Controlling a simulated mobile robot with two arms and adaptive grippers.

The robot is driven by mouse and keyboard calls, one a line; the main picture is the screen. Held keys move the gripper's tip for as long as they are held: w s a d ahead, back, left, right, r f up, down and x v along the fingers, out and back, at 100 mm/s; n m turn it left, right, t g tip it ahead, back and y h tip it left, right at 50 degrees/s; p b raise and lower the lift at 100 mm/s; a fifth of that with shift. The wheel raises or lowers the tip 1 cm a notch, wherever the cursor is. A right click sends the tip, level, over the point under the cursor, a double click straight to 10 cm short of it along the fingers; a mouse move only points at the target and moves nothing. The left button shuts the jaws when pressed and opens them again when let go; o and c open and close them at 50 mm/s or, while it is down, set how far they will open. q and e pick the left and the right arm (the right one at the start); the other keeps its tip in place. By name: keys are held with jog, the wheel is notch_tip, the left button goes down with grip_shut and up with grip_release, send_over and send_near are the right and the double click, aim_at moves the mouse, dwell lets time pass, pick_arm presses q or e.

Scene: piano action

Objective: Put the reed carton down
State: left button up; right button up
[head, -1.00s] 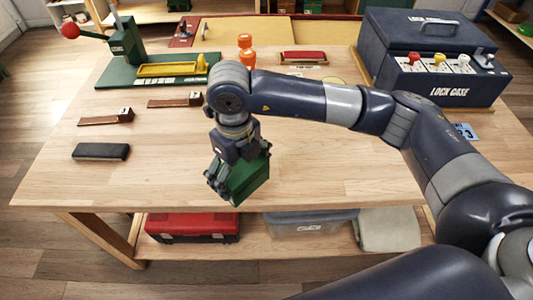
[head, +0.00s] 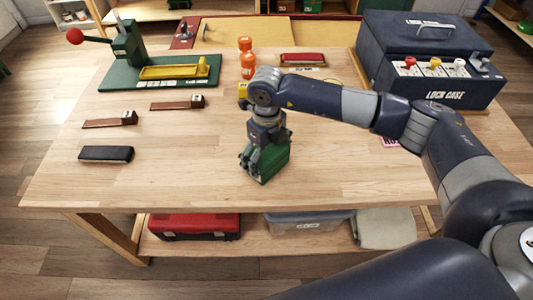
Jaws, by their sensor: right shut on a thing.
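The reed carton, a green box (head: 277,164), is in the middle of the table toward its front edge in the head view. My right gripper (head: 253,160) is shut on it from above, and its fingers cover the left part of the carton. The carton stands nearly upright. Its lower end is at or just above the wooden table top (head: 200,180); I cannot tell whether it touches. My left gripper is not in view.
A dark block (head: 106,153) and two brown wooden pieces (head: 110,120) lie at the left. A green press (head: 160,70) stands at back left, orange bottles (head: 247,62) at back centre, and a blue lock case (head: 432,60) at back right. The table around the carton is clear.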

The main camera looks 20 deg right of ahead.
aim_at(267, 150)
jog(key=o, duration=0.9)
jog(key=shift+f, duration=0.15)
jog(key=shift+o, duration=0.7)
jog(key=shift+r, duration=0.25)
notch_tip(267, 150, up, 12)
jog(key=shift+s+b, duration=0.1)
jog(key=shift+b, duration=0.65)
